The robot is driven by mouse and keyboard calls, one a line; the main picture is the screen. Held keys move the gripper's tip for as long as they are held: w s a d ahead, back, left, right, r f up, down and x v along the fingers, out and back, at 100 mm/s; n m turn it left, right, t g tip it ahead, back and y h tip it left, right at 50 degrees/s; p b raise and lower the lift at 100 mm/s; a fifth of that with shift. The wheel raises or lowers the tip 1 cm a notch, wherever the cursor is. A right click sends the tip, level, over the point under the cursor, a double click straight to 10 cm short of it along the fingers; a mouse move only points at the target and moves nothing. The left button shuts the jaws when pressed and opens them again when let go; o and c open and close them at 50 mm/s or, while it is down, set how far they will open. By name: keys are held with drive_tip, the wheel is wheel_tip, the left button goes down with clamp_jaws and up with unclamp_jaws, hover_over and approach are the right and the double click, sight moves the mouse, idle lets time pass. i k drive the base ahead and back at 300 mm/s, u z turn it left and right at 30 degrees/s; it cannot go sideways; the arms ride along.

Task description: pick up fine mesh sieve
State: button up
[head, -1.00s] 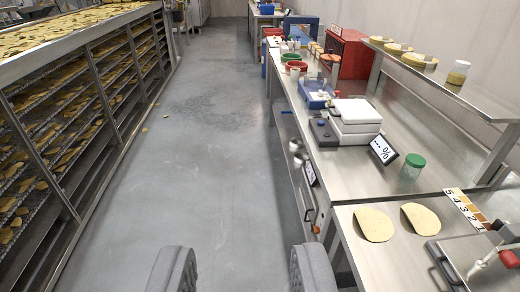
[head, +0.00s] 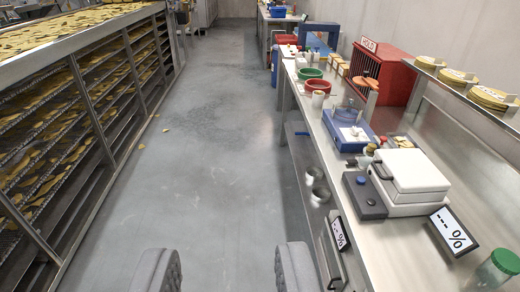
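My gripper (head: 226,262) shows as two grey padded fingers at the bottom of the head view. They are wide apart with only bare floor seen between them, so it is open and empty. I cannot make out a fine mesh sieve for certain. Small round metal vessels (head: 316,178) sit low under the right-hand bench, to the right of and beyond my gripper. They are too small to tell whether they have mesh.
The steel bench (head: 415,246) runs along the right, with a white-lidded device (head: 412,172), a blue tray (head: 346,128), a red bowl (head: 317,86) and a red cabinet (head: 382,72). A chip rack (head: 95,105) stands left.

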sight(324, 190)
drive_tip(key=z, duration=0.05)
drive_tip(key=i, duration=3.2)
drive_tip(key=z, duration=0.15)
